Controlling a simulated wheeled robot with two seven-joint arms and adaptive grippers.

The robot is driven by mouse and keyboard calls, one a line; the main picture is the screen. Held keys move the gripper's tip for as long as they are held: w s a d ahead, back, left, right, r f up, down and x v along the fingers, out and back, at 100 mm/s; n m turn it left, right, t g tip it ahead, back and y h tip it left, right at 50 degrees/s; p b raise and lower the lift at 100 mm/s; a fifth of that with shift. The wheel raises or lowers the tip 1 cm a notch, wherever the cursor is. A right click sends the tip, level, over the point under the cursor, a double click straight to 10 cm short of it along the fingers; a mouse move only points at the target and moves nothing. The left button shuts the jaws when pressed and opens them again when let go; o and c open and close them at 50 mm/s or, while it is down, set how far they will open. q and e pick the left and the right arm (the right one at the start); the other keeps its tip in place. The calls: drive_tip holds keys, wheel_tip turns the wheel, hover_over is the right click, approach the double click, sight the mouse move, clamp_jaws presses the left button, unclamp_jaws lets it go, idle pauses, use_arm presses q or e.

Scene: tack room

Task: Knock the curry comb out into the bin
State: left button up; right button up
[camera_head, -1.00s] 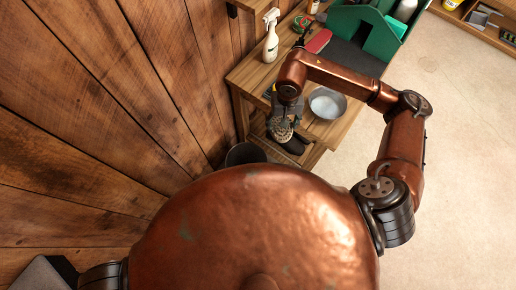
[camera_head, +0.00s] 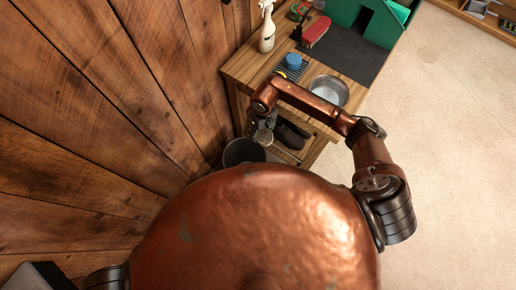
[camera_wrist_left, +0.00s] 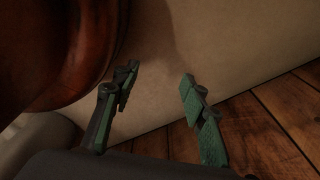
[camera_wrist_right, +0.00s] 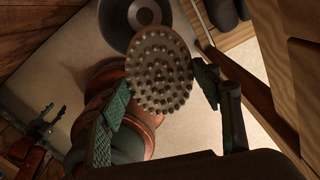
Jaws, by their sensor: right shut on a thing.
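The curry comb (camera_wrist_right: 162,70) is a round disc covered in blunt studs, held between the fingertips of my right gripper (camera_wrist_right: 163,86), which is shut on it. In the head view the comb (camera_head: 263,136) is small and partly hidden by the gripper and arm, just above and right of the bin. The bin (camera_head: 231,154) is a dark round bucket on the floor by the wall, its lower part hidden by my body. A dark round opening (camera_wrist_right: 118,22) behind the comb in the right wrist view looks like the bin. My left gripper (camera_wrist_left: 160,84) is open and empty.
The wooden bench (camera_head: 240,70) stands beside the bin. It carries a metal bowl (camera_head: 330,88), a blue round item (camera_head: 293,61), a red brush (camera_head: 316,32), a spray bottle (camera_head: 267,30) and a green box (camera_head: 385,25). Dark items lie on its lower shelf. Floor to the right is clear.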

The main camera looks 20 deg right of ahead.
use_arm(q)
drive_tip(key=s+f+g+b, duration=0.1)
drive_tip(key=s+f+b, duration=0.6)
drive_tip(key=f+b, duration=0.6)
drive_tip(key=shift+f, duration=0.3)
use_arm(e)
drive_tip(key=s+a+f+m, duration=0.1)
drive_tip(key=s+f+m, duration=0.1)
drive_tip(key=f+m, duration=1)
drive_tip(key=s+a+f+m, duration=0.2)
drive_tip(key=f+m, duration=1.1)
drive_tip(key=f, duration=0.4)
drive_tip(key=shift+f, duration=0.2)
use_arm(q)
drive_tip(key=shift+s, duration=0.1)
